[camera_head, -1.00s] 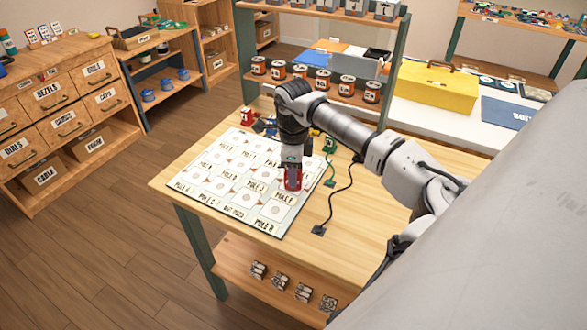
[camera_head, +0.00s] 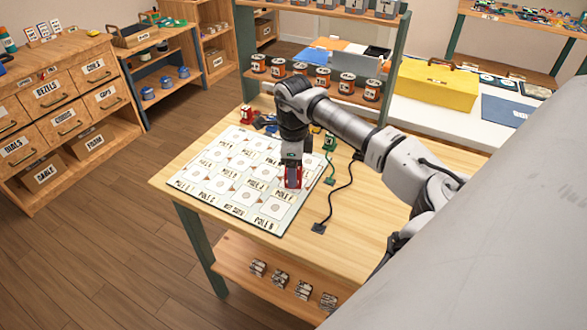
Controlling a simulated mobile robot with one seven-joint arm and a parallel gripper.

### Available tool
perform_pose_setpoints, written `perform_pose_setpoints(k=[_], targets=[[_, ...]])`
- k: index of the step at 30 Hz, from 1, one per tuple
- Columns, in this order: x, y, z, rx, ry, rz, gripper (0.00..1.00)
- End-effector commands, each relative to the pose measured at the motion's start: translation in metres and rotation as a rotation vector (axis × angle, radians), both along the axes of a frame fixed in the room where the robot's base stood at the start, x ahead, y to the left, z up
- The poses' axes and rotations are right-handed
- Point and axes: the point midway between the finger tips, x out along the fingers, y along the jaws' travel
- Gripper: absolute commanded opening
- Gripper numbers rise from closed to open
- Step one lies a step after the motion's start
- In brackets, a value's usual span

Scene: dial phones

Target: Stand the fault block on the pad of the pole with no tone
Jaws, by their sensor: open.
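The board has several square pads with round marks and pole labels, some too small to read. My gripper and the block hide part of the pad beneath.
A small red object (camera_head: 246,114) and blue items stand at the board's back edge. A green device (camera_head: 330,142) with a green cable and a black cable (camera_head: 345,190) lie right of the board. A shelf with several cans (camera_head: 322,79) rises behind the table.

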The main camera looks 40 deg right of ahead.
Motion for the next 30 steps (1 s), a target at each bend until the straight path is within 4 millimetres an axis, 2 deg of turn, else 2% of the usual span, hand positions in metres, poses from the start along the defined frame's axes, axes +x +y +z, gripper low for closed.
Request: perform_pose_setpoints(k=[9, 15, 21, 28, 30], targets=[[0.001, -0.001, 0.065, -0.005, -0.001, -0.001, 0.61], [0.0, -0.001, 0.099, -0.003, -0.001, 0.0, 0.61], [0.0, 0.0, 0.113, -0.002, 0.001, 0.0, 0.61], [0.001, 0.001, 0.114, 0.001, -0.001, 0.003, 0.61], [0.009, 0.011, 0.112, 0.015, -0.013, 0.021, 0.61]])
